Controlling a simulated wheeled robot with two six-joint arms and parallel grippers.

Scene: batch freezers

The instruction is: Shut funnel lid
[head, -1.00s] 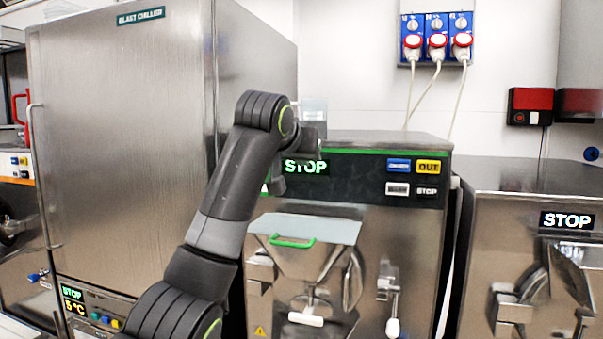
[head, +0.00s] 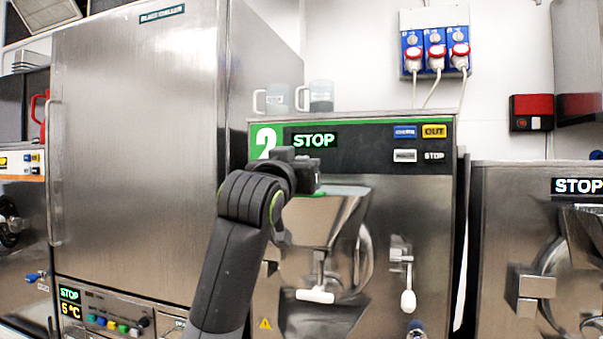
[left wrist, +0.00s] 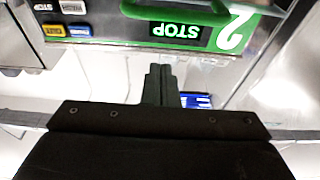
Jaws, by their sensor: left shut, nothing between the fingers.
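The funnel (head: 318,228) is a steel hopper on the front of the middle machine, below its green "2" and STOP panel. Its lid (head: 345,190) shows nearly edge-on across the funnel top. I cannot tell if it sits fully flush. The lid's green handle (head: 312,194) is partly hidden by my gripper; it also shows at the top of the left wrist view (left wrist: 175,12). My left gripper (head: 316,172) is shut and empty, just above the handle in the head view. Its fingers show in the left wrist view (left wrist: 160,84). My right gripper is not in view.
Two cups (head: 318,97) stand on top of the machine. A tall blast chiller (head: 135,150) stands close on the left. Another machine (head: 510,240) is on the right. A white-handled lever (head: 407,300) hangs right of the funnel.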

